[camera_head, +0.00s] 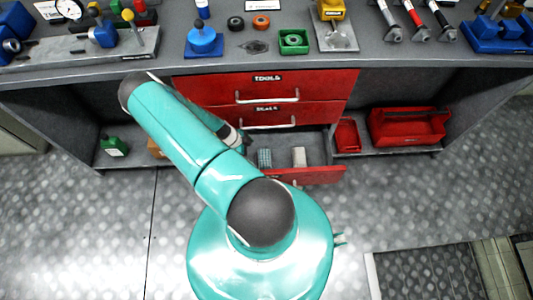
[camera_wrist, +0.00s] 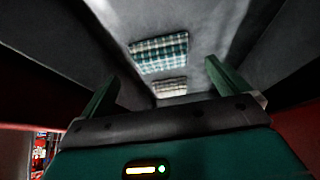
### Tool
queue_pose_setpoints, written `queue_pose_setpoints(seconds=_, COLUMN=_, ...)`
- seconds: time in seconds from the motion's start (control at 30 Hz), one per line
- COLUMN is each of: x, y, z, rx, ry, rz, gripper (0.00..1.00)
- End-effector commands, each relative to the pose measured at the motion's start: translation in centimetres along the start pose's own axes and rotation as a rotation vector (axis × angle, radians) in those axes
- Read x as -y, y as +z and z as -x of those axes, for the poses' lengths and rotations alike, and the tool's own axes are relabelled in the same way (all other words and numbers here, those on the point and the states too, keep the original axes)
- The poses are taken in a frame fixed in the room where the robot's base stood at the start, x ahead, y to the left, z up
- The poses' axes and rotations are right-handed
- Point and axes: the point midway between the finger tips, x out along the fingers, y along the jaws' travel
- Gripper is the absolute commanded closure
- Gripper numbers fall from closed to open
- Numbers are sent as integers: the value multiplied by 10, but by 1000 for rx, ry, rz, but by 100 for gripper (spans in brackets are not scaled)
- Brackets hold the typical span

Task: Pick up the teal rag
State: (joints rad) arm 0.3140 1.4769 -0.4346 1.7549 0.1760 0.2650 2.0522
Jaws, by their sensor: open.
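The teal rag (camera_head: 264,158) is a folded plaid cloth lying in the open bottom drawer, left of a pale rag (camera_head: 299,157). In the wrist view the teal rag (camera_wrist: 160,52) lies flat on the grey drawer floor, ahead of my gripper (camera_wrist: 162,69). The gripper's two green fingers are spread apart with nothing between them, and a gap separates them from the rag. In the head view my arm reaches down to the drawer's left side, and the fingers are mostly hidden. The pale plaid rag (camera_wrist: 171,87) also shows in the wrist view.
Two shut red drawers (camera_head: 265,88) sit above the open drawer, under the grey workbench (camera_head: 365,60). The drawer walls are close on both sides of my gripper. A red toolbox (camera_head: 408,127) stands on the right shelf, a green can (camera_head: 114,146) on the left.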

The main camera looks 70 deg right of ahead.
Motion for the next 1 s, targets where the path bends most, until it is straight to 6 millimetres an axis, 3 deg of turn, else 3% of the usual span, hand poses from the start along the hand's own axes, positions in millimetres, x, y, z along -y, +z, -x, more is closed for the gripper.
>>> queue_pose_setpoints(seconds=0.7, x=-3, y=-6, z=-86, rx=-13, ry=-7, rz=-11, gripper=0)
queue_pose_setpoints(seconds=0.97, x=-2, y=-7, z=-89, rx=-13, ry=-8, rz=-10, gripper=0)
queue_pose_setpoints(seconds=1.0, x=-2, y=-7, z=-89, rx=-13, ry=-8, rz=-10, gripper=8)
